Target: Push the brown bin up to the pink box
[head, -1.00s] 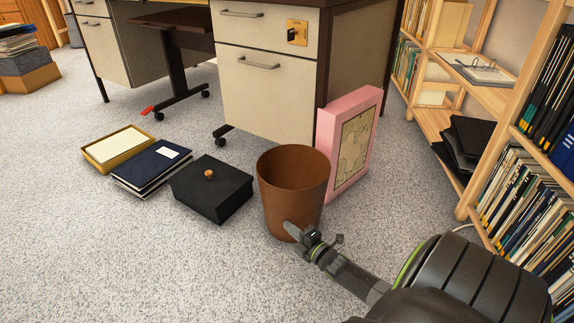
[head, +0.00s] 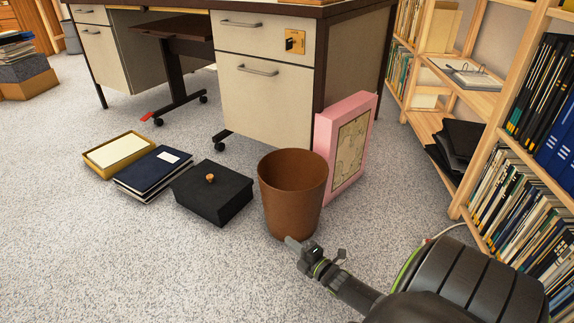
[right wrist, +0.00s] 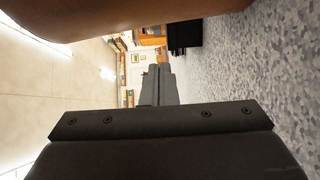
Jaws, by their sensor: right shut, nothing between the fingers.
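The brown bin (head: 292,192) stands upright and empty on the carpet in the head view. The pink box (head: 328,150), with a framed print on its face, stands on edge right behind it, against the desk's side. The bin overlaps the box's lower left part, and I cannot tell whether they touch. My right gripper (head: 293,243) is shut and empty at the bin's lower front, very close to its wall; contact is not clear. In the right wrist view the shut fingers (right wrist: 158,84) point ahead, with the bin's brown wall (right wrist: 90,18) along the top. My left gripper is out of view.
A black lidded box (head: 213,193) sits left of the bin, beside dark blue books (head: 153,172) and a yellow tray (head: 91,160). The desk (head: 262,95) stands behind. A bookshelf (head: 480,155) lines the right. The carpet at front left is clear.

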